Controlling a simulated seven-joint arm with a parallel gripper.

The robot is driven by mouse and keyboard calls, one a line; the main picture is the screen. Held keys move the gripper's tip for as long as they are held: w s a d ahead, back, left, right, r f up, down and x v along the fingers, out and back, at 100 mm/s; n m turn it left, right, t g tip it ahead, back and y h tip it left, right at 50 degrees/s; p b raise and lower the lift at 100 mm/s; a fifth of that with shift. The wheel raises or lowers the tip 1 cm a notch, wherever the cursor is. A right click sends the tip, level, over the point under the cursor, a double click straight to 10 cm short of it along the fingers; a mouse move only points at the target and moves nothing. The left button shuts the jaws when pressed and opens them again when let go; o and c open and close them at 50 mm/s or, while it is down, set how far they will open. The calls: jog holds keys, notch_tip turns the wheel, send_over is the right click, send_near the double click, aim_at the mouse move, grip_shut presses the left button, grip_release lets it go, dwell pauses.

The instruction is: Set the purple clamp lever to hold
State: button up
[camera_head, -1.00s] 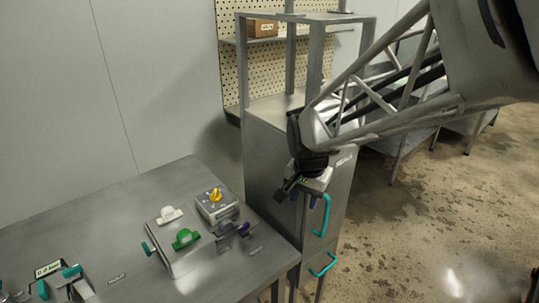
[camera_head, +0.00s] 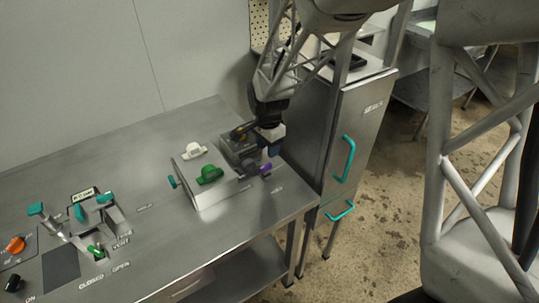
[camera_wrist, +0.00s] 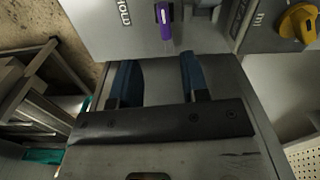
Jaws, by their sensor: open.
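The purple clamp lever (camera_head: 265,169) is small and sits near the right end of the table, beside the grey fixture there. In the wrist view the purple lever (camera_wrist: 164,22) stands at the top edge, part cut off by the frame. A dark text label (camera_wrist: 123,12) lies to its left. My gripper (camera_head: 271,147) is above the table's right end, just behind the lever in the head view. In the wrist view its two blue fingers (camera_wrist: 157,66) are spread wide with nothing between them. The lever shows beyond the fingertips, apart from them.
A box with a yellow knob (camera_wrist: 298,24) is close by at the upper right of the wrist view. A steel cabinet (camera_head: 345,140) with teal handles stands right of the table.

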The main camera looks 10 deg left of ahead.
aim_at(266, 165)
jog(key=shift+w+a+f, duration=0.1)
jog(key=shift+a+f, duration=0.25)
jog(key=shift+a, duration=0.1)
jog(key=shift+f, duration=0.1)
jog(key=shift+f, duration=3.8)
grip_shut()
